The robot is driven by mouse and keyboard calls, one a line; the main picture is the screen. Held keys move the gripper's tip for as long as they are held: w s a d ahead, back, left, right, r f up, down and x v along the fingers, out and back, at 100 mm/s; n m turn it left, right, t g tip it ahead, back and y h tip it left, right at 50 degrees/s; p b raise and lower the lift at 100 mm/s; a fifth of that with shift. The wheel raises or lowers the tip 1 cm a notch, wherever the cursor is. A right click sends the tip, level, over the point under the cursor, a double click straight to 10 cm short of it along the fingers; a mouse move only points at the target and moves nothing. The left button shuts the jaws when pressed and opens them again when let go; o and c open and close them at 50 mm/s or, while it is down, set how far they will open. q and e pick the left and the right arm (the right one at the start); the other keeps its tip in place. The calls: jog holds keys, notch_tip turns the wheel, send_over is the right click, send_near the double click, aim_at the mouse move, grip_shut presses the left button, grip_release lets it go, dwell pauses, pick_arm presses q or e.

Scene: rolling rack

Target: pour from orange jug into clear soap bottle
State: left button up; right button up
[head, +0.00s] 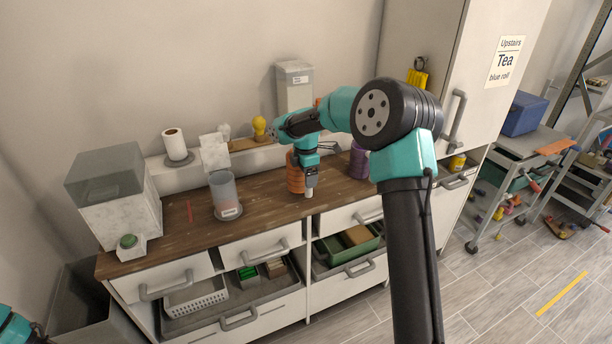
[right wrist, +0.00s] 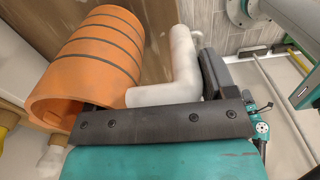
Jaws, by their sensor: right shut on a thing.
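The orange jug (head: 295,172) is at the middle of the wooden counter, partly hidden behind my right gripper; I cannot tell whether it touches the counter. In the right wrist view the jug (right wrist: 92,62) shows dark bands, an open rim and a white handle (right wrist: 178,70). My right gripper (head: 309,188) is shut on the white handle, beside the jug's body. The clear soap bottle (head: 224,190), a see-through cylinder with a label near its base, stands upright on the counter to the left, apart from the jug. My left gripper is out of view; only a bit of that arm shows at lower left.
A purple thing (head: 359,161) stands right of the jug. A large grey-lidded bin (head: 118,215) and a small box with a green button (head: 129,247) are at the counter's left end. Bare counter (head: 262,193) lies between bottle and jug. Drawers (head: 235,308) below stand open.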

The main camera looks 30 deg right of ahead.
jog(key=s+a+r, duration=0.1)
jog(key=s+a, duration=0.6)
jog(key=s, duration=0.5)
jog(key=shift+s+a+r, duration=0.15)
jog(key=shift+a+r, duration=0.05)
jog(key=o, duration=0.7)
jog(key=shift+c, duration=0.2)
jog(key=c, duration=0.6)
